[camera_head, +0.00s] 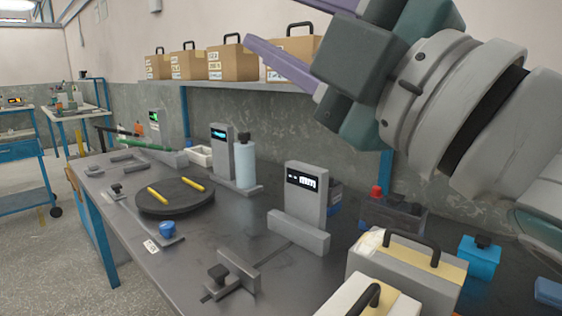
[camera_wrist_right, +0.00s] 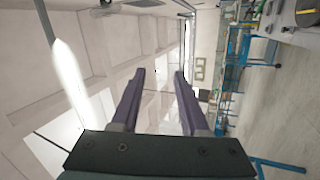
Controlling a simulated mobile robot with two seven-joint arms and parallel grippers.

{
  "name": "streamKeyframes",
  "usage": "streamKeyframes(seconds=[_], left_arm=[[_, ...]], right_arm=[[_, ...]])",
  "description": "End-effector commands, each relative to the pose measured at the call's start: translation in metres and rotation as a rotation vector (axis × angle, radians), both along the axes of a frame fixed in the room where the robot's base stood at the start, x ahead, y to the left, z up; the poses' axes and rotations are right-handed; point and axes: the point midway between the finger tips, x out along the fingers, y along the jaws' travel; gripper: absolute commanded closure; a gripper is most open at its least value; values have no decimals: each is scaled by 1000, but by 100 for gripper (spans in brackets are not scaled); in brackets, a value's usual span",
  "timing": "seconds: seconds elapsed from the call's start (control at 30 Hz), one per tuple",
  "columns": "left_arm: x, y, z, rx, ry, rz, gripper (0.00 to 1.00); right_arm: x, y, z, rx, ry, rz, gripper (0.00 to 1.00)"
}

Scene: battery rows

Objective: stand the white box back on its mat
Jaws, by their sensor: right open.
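Two pale cases with yellow tops and black handles stand close together at the lower right of the head view: a rear white box (camera_head: 387,280) and a nearer white box (camera_head: 350,296), cut off by the bottom edge. I cannot tell which one the task means. No mat can be made out. My right gripper (camera_head: 292,20) is high in the air, up and left of the boxes, with its purple fingers apart. In the right wrist view my right gripper (camera_wrist_right: 159,75) is open and empty, facing the ceiling and wall. My left gripper is not in view.
The dark bench (camera_head: 255,213) holds a round black plate (camera_head: 175,206) with yellow sticks, a grey display stand (camera_head: 305,196), a pale blue bottle (camera_head: 245,164), a dark battery (camera_head: 393,215) and a bright blue block (camera_head: 479,260). Several cardboard boxes (camera_head: 232,64) line the shelf.

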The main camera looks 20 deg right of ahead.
Motion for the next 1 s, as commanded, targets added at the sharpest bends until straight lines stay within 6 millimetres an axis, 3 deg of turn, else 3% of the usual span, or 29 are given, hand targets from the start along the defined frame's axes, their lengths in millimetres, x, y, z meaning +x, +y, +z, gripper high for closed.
streamKeyframes(seconds=[0.03, 0.1, 0.17, 0.2, 0.3, 0.4, 0.5, 0.6, 0.87, 1.0], left_arm=[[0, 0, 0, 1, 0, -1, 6], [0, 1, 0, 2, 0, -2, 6], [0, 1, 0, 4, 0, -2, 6], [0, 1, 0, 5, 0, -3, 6], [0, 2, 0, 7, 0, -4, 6], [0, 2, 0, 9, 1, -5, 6], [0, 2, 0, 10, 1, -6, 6], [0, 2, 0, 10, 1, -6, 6], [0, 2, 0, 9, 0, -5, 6], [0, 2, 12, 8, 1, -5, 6]], right_arm=[[6, -27, -41, 176, 206, -84, 55], [-2, -56, -108, 409, 498, -209, 55], [-24, -71, -167, 587, 745, -318, 55], [-45, -75, -201, 684, 894, -387, 55], [-101, -73, -262, 861, 1197, -530, 55], [-150, -64, -295, 965, 1416, -639, 55], [-183, -57, -309, 1019, 1550, -708, 55], [-197, -53, -314, 1038, 1608, -739, 55], [-198, -53, -314, 1037, 1613, -740, 55], [-198, -53, -302, 1035, 1612, -740, 55]])
